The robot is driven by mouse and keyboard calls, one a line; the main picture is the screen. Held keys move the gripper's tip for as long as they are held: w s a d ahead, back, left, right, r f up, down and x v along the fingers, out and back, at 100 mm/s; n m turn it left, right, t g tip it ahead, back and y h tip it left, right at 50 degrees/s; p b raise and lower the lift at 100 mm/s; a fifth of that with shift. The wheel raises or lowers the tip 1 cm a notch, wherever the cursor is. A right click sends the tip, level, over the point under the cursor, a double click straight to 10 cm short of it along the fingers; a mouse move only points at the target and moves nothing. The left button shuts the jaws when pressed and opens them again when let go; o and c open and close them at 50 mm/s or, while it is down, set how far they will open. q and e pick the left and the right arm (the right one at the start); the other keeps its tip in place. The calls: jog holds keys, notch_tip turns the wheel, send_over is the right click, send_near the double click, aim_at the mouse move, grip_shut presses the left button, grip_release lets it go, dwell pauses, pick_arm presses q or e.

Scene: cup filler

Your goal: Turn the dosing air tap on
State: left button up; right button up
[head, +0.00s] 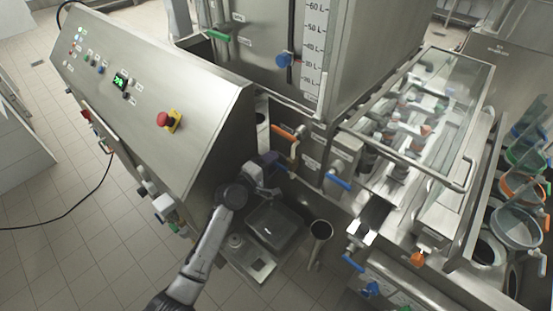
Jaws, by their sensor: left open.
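My left gripper (268,180) is open, at the end of the arm that comes up from the bottom, close to the machine's front beside the sloped cabinet. Several lever taps show, and their labels are too small to read, so I cannot tell which is the dosing air tap. An orange-handled tap (288,140) is just above and right of the gripper. A blue-handled tap (338,181) is further right. Another blue tap (353,263) is lower right. I cannot tell whether the gripper touches anything. My right gripper is not in view.
The sloped control cabinet (150,100) with a red emergency button (164,119) fills the left. A steel tank (265,60) with a litre scale stands behind. A dark tray (274,227) and an upright steel tube (320,230) are below the gripper. Tiled floor lies left.

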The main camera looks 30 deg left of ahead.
pick_arm(q)
jog(key=shift+w+d, duration=0.25)
jog(key=shift+w, duration=1.05)
grip_shut()
